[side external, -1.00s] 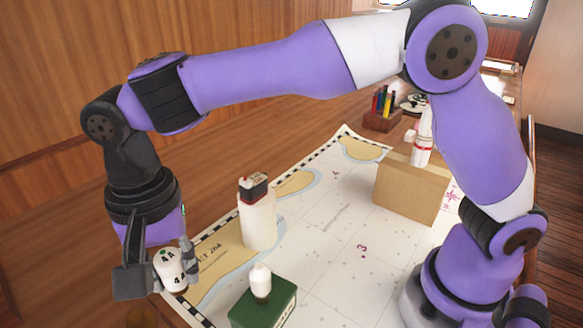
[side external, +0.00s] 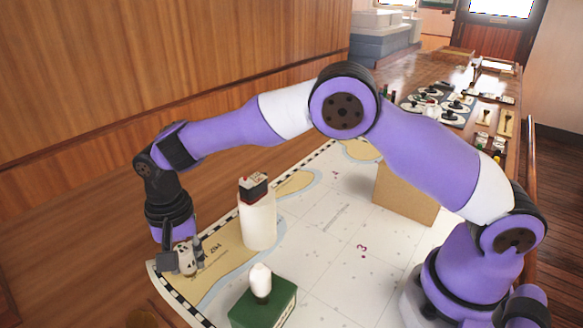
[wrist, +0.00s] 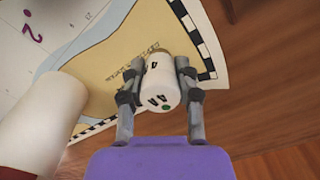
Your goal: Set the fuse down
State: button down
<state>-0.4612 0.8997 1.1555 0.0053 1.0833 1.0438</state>
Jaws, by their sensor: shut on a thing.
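The fuse is a short white cylinder (side external: 187,261) with black "4" marks and a green dot. My gripper (side external: 184,258) is shut on it, over or near the left corner of the paper chart (side external: 335,225). In the wrist view the fuse (wrist: 160,84) sits between the two grey fingers (wrist: 160,90), with the chart's tan land patch and checkered border (wrist: 196,35) behind it. I cannot tell whether the fuse touches the chart.
A tall white cylinder with a black and red top (side external: 257,220) stands to the gripper's right. A green box with a white knob (side external: 263,305) is nearer the camera. A brown box (side external: 405,193) stands farther back. The chart's middle is clear.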

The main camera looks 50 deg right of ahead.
aim_at(184, 249)
jog(key=c, duration=0.6)
grip_release()
jog(key=shift+f, duration=0.15)
jog(key=shift+o, duration=0.2)
notch_tip(184, 249, up, 12)
jog(key=shift+d+r, duration=0.1)
jog(key=shift+r, duration=0.1)
jog(key=s+d+r+n+t, duration=0.2)
jog(key=s+d+r, duration=0.25)
jog(key=d, duration=0.25)
jog(key=s+d+r+n+t, duration=0.2)
jog(key=s+d+r, duration=0.25)
jog(key=d, duration=0.25)
jog(key=s+d+f+n+t, duration=0.1)
jog(key=s+d+f, duration=0.3)
jog(key=s, duration=0.5)
jog(key=shift+d+f+n+t, duration=0.35)
jog(key=shift+f+n, duration=0.25)
jog(key=shift+n, duration=0.3)
